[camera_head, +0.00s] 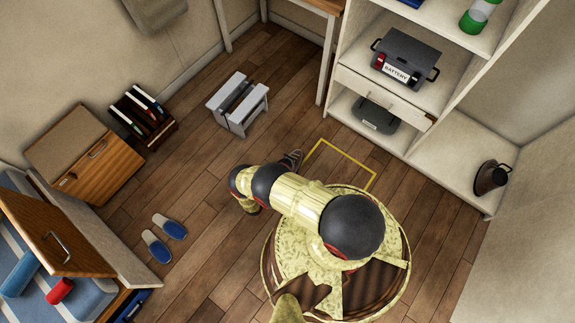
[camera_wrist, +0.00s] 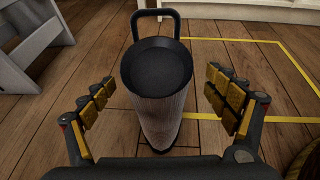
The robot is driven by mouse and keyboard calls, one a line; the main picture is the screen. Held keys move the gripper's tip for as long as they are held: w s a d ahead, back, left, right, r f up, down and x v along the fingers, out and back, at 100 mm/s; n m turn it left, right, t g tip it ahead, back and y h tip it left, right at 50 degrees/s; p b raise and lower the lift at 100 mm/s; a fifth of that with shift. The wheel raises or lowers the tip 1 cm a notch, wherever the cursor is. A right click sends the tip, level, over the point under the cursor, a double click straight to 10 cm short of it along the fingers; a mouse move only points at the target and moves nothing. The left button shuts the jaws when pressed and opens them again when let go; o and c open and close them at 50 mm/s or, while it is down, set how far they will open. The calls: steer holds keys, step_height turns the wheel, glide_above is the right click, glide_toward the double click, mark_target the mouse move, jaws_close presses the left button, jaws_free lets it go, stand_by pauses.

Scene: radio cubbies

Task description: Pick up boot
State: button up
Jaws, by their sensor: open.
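My gripper (camera_wrist: 170,98) is open in the wrist view, with its gold-padded fingers spread on either side of a tall grey ribbed cylinder (camera_wrist: 160,115). The cylinder has a dark, round top and a black loop handle behind it. It stands between the fingers with gaps on both sides, and its lower end is partly hidden by my gripper. I cannot make out a clear boot shape in either view; whether this cylinder is the boot I cannot tell. In the head view my arm covers most of that spot.
A yellow floor outline (camera_head: 345,160) lies right of the cylinder. A white step stool (camera_head: 238,103) stands behind left. Blue slippers (camera_head: 168,227) lie on the left floor. Shelving (camera_head: 400,140) holds a battery box (camera_head: 405,60); a dark brown cone-shaped object (camera_head: 490,178) sits at the right.

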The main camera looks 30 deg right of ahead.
steer(key=shift+b+x, duration=0.9)
steer(key=shift+x, duration=1.8)
steer(key=shift+w+r, duration=0.1)
steer(key=shift+w, duration=0.05)
steer(key=shift+c, duration=1.3)
steer(key=c, duration=1.9)
steer(key=shift+r, duration=0.1)
steer(key=shift+c, duration=0.3)
